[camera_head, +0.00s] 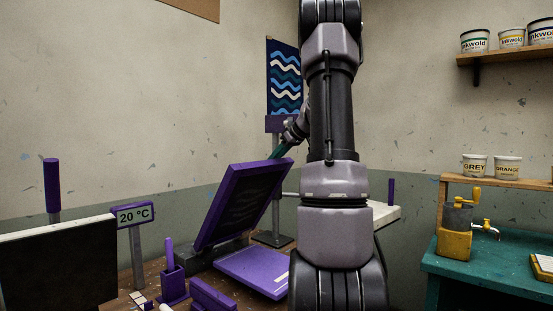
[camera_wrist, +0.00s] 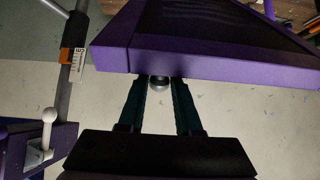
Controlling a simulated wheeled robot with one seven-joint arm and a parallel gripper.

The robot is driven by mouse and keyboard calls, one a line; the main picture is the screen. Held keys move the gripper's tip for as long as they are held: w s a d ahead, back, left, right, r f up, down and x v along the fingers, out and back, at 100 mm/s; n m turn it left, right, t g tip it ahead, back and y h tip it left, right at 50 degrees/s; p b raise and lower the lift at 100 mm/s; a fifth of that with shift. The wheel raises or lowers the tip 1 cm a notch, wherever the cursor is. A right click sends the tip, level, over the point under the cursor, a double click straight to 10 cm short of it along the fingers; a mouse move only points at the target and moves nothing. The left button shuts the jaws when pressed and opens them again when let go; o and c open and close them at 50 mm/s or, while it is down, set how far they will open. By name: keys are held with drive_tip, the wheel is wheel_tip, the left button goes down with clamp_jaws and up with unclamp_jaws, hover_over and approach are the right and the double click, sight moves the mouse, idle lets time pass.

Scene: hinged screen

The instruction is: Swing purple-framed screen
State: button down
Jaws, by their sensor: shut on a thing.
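The purple-framed screen (camera_head: 240,205) stands tilted up steeply on its hinge in the head view, its dark mesh inside the frame. In the wrist view its purple frame edge (camera_wrist: 220,60) crosses the top. My gripper (camera_wrist: 160,86) is shut on a small round metal knob (camera_wrist: 159,81) at that edge, with one dark teal finger on each side. In the head view my gripper (camera_head: 281,149) is at the screen's raised upper edge, partly hidden by my arm. A flat purple board (camera_head: 252,272) lies below the screen.
A dark panel (camera_head: 55,265) and a 20 °C display (camera_head: 134,214) stand at left. Purple holders (camera_head: 173,285) stand in front of the screen. A teal bench (camera_head: 490,270) with a yellow dispenser (camera_head: 455,230) is at right.

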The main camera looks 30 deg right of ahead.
drive_tip(key=s+d+f, duration=0.3)
drive_tip(key=s+f, duration=0.4)
drive_tip(key=s, duration=0.2)
drive_tip(key=shift+d+f, duration=0.15)
drive_tip(key=shift+d, duration=0.05)
idle(0.5)
drive_tip(key=shift+s+d, duration=0.1)
drive_tip(key=s+d+f, duration=0.2)
drive_tip(key=s+f, duration=0.5)
drive_tip(key=f, duration=0.2)
drive_tip(key=shift+f, duration=0.35)
idle(0.5)
drive_tip(key=shift+d, duration=0.1)
drive_tip(key=s+d+f, duration=0.1)
drive_tip(key=s+f, duration=0.2)
drive_tip(key=f, duration=0.8)
drive_tip(key=shift+s+f, duration=0.25)
drive_tip(key=shift+s, duration=0.05)
drive_tip(key=shift+d, duration=0.1)
idle(0.4)
